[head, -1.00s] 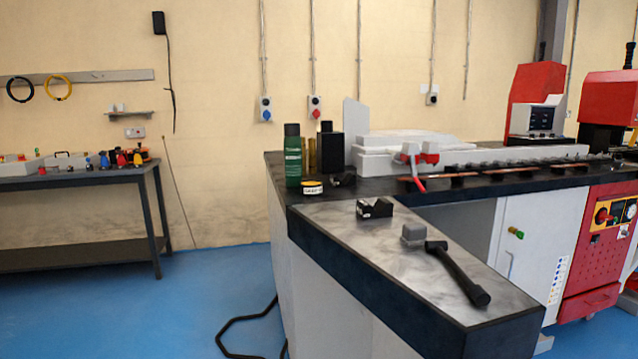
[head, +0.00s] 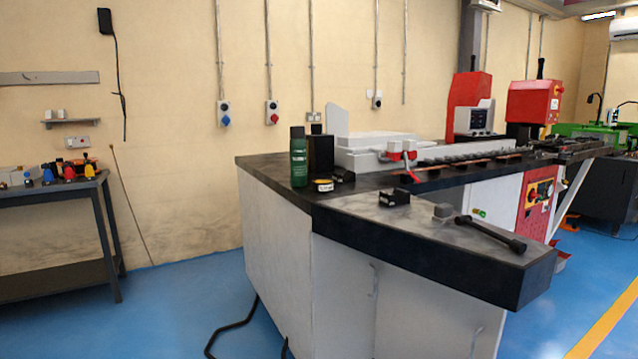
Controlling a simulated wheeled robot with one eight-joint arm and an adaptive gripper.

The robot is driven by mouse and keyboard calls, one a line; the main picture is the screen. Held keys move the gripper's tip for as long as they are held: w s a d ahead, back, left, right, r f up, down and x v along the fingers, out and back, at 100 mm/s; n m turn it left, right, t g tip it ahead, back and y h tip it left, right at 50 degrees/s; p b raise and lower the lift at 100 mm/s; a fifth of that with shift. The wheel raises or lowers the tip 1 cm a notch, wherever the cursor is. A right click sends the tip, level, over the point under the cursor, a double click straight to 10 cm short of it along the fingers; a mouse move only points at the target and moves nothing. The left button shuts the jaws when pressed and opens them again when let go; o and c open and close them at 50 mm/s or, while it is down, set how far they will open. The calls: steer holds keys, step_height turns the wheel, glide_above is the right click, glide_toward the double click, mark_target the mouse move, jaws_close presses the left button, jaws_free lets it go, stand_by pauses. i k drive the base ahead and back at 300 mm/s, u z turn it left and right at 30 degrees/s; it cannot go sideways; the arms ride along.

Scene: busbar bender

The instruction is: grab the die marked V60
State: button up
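A small black block with a notched top (head: 394,198) lies on the bare metal top of the near workbench (head: 350,213). I cannot read a V60 mark on either block, so I cannot tell which one is the named die. My gripper is not in view.
A green spray can (head: 298,157) and a black box (head: 320,154) stand behind the tin. A grey block (head: 443,211) and a black hammer-like tool (head: 490,233) lie right of the notched block. Blue floor (head: 170,310) is open at left.

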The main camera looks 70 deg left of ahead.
mark_target(350, 177)
steer(key=z, duration=0.05)
steer(key=k, duration=1.6)
steer(key=u, duration=2.05)
steer(key=i, duration=1.05)
